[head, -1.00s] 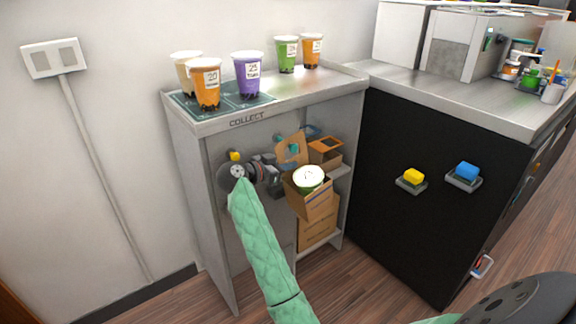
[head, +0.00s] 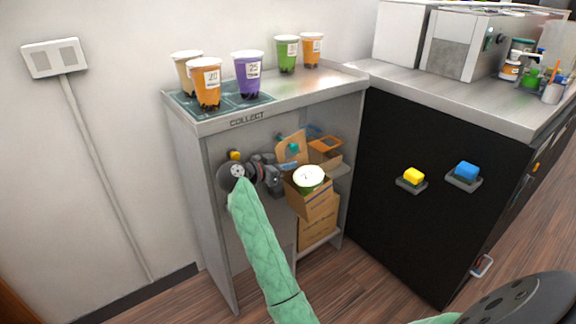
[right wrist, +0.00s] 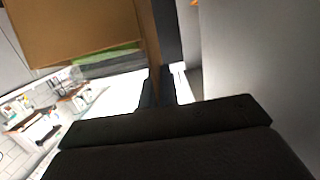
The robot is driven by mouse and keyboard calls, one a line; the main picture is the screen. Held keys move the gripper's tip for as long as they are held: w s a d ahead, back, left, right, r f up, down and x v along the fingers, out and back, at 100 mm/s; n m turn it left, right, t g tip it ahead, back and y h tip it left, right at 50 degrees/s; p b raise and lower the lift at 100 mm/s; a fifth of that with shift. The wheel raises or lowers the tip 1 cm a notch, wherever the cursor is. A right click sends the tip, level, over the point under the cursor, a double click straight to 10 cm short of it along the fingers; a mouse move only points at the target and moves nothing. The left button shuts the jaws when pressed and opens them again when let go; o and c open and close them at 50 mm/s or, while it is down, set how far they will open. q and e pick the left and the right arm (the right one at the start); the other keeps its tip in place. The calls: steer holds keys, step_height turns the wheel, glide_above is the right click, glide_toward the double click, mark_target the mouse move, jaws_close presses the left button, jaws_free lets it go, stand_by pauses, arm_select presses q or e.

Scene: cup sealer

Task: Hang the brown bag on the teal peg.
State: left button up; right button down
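The brown bag (head: 311,204) is in the head view inside the grey collect stand, upright, with a white-lidded cup (head: 309,178) in its top. Its raised brown back panel (head: 289,157) stands beside the teal peg (head: 293,147), whose teal end shows in front of the panel. I cannot tell whether the peg passes through an opening in it. My right gripper (head: 281,183) is at the bag's left side. In the right wrist view its fingers (right wrist: 158,88) are close together on a thin brown edge of the bag (right wrist: 88,30). My left gripper is out of view.
A yellow peg (head: 235,156) is left of my gripper, partly behind it. Brown boxes (head: 317,228) stand below the bag, and another brown bag (head: 325,146) is behind it. Several cups stand on the stand's top (head: 310,88). The black counter (head: 440,225) bounds the right side.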

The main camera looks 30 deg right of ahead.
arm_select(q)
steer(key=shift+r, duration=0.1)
arm_select(e)
steer(key=c, duration=1.7)
jaws_free()
steer(key=shift+o, duration=0.6)
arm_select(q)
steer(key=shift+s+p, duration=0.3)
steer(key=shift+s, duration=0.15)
arm_select(e)
steer(key=a+r, duration=0.1)
steer(key=a, duration=0.6)
steer(key=shift+s+a+r, duration=0.15)
steer(key=shift+s+a, duration=0.15)
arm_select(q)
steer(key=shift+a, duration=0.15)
